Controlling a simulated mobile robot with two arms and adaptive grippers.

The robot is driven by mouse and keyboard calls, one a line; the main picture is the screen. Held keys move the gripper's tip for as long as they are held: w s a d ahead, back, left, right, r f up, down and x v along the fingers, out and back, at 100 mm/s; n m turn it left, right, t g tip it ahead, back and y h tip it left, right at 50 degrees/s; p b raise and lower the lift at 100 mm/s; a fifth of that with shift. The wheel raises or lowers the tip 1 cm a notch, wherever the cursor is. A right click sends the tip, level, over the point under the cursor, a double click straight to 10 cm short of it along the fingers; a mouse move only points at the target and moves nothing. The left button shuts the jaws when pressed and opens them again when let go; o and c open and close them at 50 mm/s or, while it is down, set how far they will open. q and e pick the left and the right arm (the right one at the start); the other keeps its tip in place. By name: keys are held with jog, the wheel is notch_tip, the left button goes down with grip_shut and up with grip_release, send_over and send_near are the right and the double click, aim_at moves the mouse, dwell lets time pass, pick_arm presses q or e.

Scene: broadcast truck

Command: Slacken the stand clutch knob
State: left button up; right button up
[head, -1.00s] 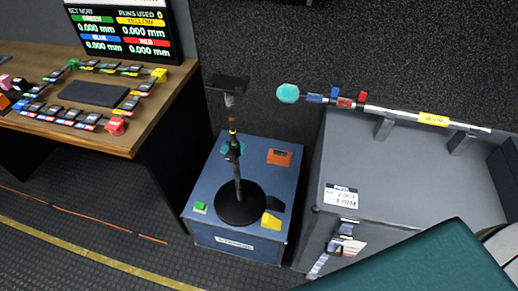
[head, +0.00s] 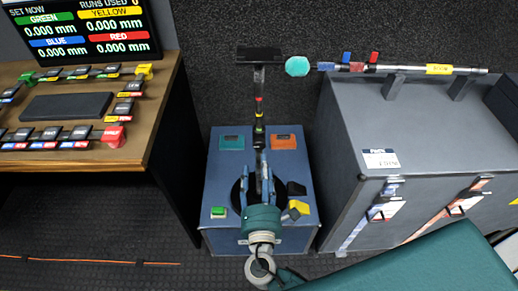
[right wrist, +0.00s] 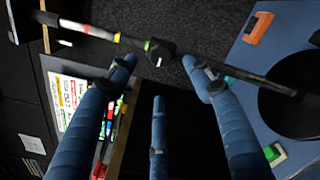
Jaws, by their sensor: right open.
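The black stand rises from a round base (right wrist: 292,100) on a blue box; its pole (head: 259,100) carries red, yellow and green bands. A dark clutch collar with its knob (right wrist: 158,55) sits on the pole in the right wrist view; a pale mark shows on the knob. My right gripper (head: 258,157) is open with blue fingers pointing toward the stand. In the right wrist view its fingertips (right wrist: 160,75) lie around the knob's sides, apart from it as far as I can tell. In the head view the gripper hides the lower pole and much of the base.
The blue box (head: 300,218) bears teal, orange, green and yellow blocks. A grey case (head: 440,135) with a rod on top stands at the right. A wooden desk (head: 160,120) with a screen is at the left.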

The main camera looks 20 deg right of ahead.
aim_at(259, 147)
jog(key=x, duration=0.3)
jog(key=shift+w+d+r+p, duration=0.1)
jog(key=shift+w+d+p, duration=0.15)
jog(key=shift+w+p, duration=0.05)
jog(key=x, duration=0.4)
jog(key=shift+a, duration=0.15)
jog(key=shift+w+f+p, duration=0.25)
jog(key=shift+w+p, duration=0.05)
jog(key=shift+w, duration=0.25)
pick_arm(q)
jog(key=shift+s+r, duration=0.15)
jog(key=shift+r, duration=0.6)
pick_arm(e)
jog(key=c, duration=1.1)
pick_arm(q)
jog(key=shift+d, duration=0.3)
pick_arm(e)
jog(key=shift+c, duration=0.2)
